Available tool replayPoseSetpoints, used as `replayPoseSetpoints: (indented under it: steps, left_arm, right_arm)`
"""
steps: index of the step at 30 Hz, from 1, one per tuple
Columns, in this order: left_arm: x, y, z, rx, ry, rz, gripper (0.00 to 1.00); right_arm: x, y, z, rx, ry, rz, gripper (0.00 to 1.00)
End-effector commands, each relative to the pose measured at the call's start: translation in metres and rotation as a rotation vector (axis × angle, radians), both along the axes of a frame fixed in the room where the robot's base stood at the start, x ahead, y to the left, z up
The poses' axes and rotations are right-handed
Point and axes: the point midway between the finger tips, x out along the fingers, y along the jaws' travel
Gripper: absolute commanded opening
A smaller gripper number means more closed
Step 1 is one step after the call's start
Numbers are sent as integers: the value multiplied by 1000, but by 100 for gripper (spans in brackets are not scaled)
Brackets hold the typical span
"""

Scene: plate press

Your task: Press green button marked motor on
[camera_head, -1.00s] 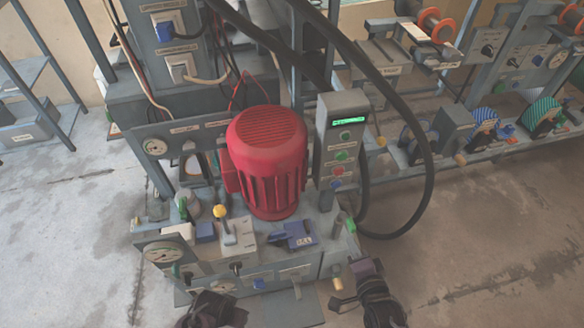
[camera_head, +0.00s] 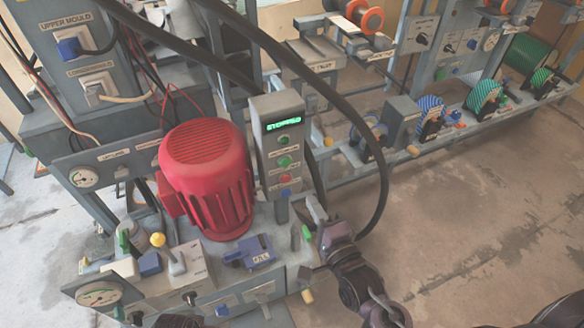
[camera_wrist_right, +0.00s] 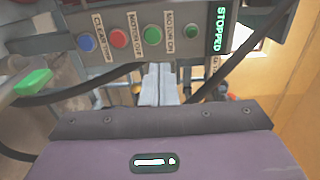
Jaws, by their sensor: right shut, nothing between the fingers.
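The green motor on button (camera_head: 285,162) is on the upright grey control box (camera_head: 264,110), above a red button and a blue one. In the right wrist view the larger green button (camera_wrist_right: 152,36) has the MOTOR ON label beside it. My right gripper (camera_head: 313,207) is below and right of the box, fingers shut and empty, apart from the button. In the right wrist view its pale fingertips (camera_wrist_right: 158,72) point toward the panel, just under the green button. Only a dark piece of my left arm shows at the bottom edge; its fingers are hidden.
The display (camera_head: 284,123) reads STOPPED. A red motor (camera_head: 208,175) stands left of the box. A thick black hose (camera_head: 372,150) loops close around its right side. A green-tipped lever (camera_head: 306,233) stands by my right gripper. Open floor lies to the right.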

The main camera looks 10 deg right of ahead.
Motion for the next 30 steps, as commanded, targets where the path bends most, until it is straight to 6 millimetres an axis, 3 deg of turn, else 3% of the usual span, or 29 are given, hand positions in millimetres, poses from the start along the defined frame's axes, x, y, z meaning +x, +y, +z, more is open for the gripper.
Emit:
replayPoseSetpoints:
  steps: [15,21,30]
  left_arm:
    - [2,-4,28,-1,7,-11,56]
    - [-2,-4,38,-1,14,-16,56]
    - [-5,-4,39,0,17,-18,56]
  right_arm:
    - [99,19,0,0,-3,1,0]
    - [117,23,0,0,0,1,0]
    - [121,24,0,0,1,0,0]
